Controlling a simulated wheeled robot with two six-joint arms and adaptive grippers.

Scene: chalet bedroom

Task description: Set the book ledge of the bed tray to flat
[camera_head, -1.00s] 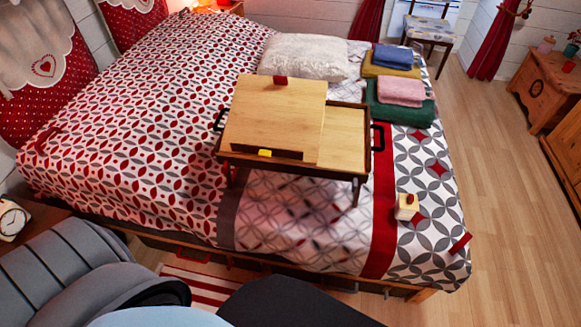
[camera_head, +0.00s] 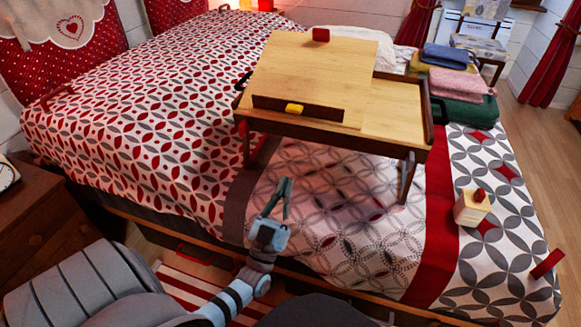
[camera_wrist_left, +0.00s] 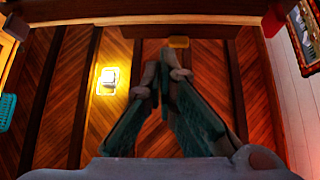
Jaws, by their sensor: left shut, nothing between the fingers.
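The bed tray (camera_head: 395,109) stands on its legs on the bed, with its light wooden reading panel (camera_head: 315,70) raised at a slant. The dark book ledge (camera_head: 326,114) runs along the panel's lower front edge and looks raised from it. A yellow tab (camera_head: 294,109) sits at the ledge's middle. My left gripper (camera_head: 284,186) points up, shut and empty, in front of and below the tray, apart from it. Its fingers also show shut in the left wrist view (camera_wrist_left: 157,76); I cannot tell whether the yellow patch there is the tab. My right gripper is not in view.
A red tab (camera_head: 321,35) is at the panel's top edge. Folded towels (camera_head: 455,84) lie behind the tray at the right. A small pale box with a red knob (camera_head: 471,209) stands on the bed at the right. The bedspread before the tray is clear.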

